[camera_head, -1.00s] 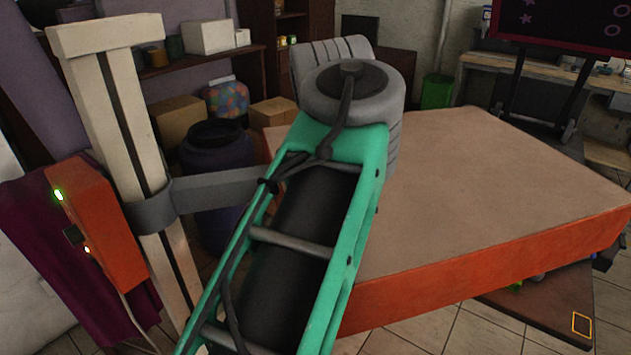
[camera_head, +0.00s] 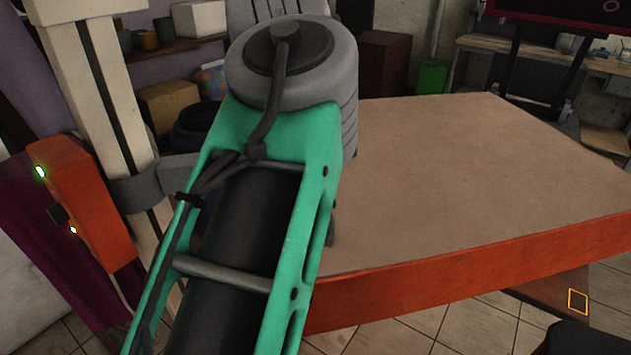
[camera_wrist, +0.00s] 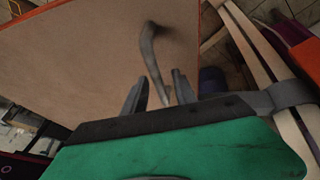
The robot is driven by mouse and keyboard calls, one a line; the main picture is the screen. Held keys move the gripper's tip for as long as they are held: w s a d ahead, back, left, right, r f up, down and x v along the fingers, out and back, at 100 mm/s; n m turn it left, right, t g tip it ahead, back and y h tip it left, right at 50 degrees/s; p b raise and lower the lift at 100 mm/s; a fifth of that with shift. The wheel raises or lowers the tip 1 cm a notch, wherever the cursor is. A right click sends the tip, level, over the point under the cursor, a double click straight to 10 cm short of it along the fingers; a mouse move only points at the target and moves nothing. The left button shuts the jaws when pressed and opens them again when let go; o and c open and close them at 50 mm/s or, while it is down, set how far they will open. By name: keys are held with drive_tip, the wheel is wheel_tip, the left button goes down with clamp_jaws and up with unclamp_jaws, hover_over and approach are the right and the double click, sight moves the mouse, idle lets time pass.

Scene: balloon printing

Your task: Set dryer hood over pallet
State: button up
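The dryer hood (camera_head: 430,170) is a wide flat box with a tan top and orange sides. A grey arm (camera_head: 170,175) joins it to a pale upright post (camera_head: 95,90) with an orange control box (camera_head: 85,200). In the wrist view, a bent grey handle (camera_wrist: 148,50) rises from the hood's top. My gripper (camera_wrist: 161,85) is open there, its fingers apart on either side of the handle's near end; contact cannot be told. My arm hides the hood's left part in the head view. A dark flat board with a yellow outline (camera_head: 578,301), probably the pallet, shows low at right, largely hidden by the hood.
Shelves with a white box (camera_head: 200,18) and a cardboard box (camera_head: 168,104) stand behind at left. A green bin (camera_head: 432,76) and a workbench (camera_head: 545,68) stand behind the hood. A black object (camera_head: 570,340) is cut off at bottom right. Tiled floor shows below.

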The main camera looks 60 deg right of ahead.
drive_tip(key=p+v, duration=0.6)
drive_tip(key=v, duration=0.1)
drive_tip(key=shift+a+r, duration=0.2)
drive_tip(key=shift+r, duration=0.15)
